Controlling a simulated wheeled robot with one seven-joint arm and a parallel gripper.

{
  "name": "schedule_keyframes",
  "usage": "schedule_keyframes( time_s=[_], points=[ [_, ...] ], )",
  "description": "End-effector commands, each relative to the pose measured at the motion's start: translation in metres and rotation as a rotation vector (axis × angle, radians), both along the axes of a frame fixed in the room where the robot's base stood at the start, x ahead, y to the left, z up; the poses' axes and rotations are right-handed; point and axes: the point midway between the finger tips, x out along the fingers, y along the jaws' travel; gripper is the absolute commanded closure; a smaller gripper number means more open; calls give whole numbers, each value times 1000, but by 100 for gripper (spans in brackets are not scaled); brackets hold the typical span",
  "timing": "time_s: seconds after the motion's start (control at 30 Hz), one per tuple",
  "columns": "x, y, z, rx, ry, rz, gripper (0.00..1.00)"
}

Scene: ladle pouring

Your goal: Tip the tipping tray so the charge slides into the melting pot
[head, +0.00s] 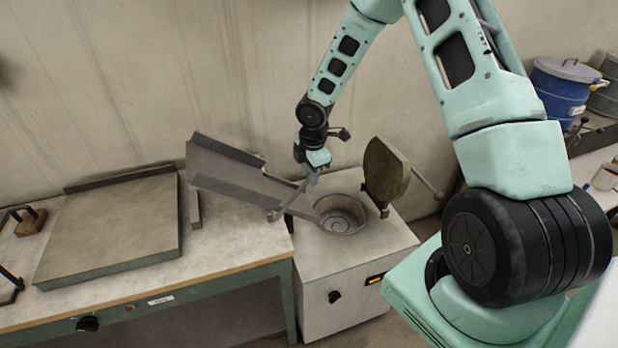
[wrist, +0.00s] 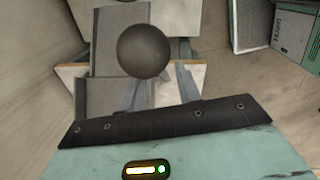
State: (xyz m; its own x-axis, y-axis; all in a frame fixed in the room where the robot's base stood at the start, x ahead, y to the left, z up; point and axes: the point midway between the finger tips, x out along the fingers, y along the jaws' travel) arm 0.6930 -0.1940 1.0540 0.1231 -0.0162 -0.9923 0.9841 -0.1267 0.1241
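The tipping tray (head: 235,178) is a grey channel with raised sides. In the head view it slopes down to the right, its lower end at the near left of the melting pot (head: 340,215). The pot is round and open, set in a white box. I see no charge on the tray or clearly in the pot. My gripper (head: 308,178) is at the tray's lower right end, left of the pot's back rim. In the wrist view a dark ball (wrist: 143,50) shows in front of my two fingers (wrist: 160,85); whether they grip anything is unclear.
A round brown lid (head: 386,170) stands upright at the pot's right, with a rod handle (head: 428,184) beyond it. A bench on the left holds a flat grey slab (head: 110,228). A blue drum (head: 562,88) stands at the far right. The wall is close behind.

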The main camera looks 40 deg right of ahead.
Motion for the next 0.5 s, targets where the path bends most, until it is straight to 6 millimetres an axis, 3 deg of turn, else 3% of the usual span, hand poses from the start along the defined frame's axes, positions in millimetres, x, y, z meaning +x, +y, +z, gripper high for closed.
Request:
schedule_keyframes(
  time_s=[0.2,0.5],
  points=[
    [3,0,-25,0,0,1,67],
    [4,-1,-31,0,-1,0,67]
  ],
)
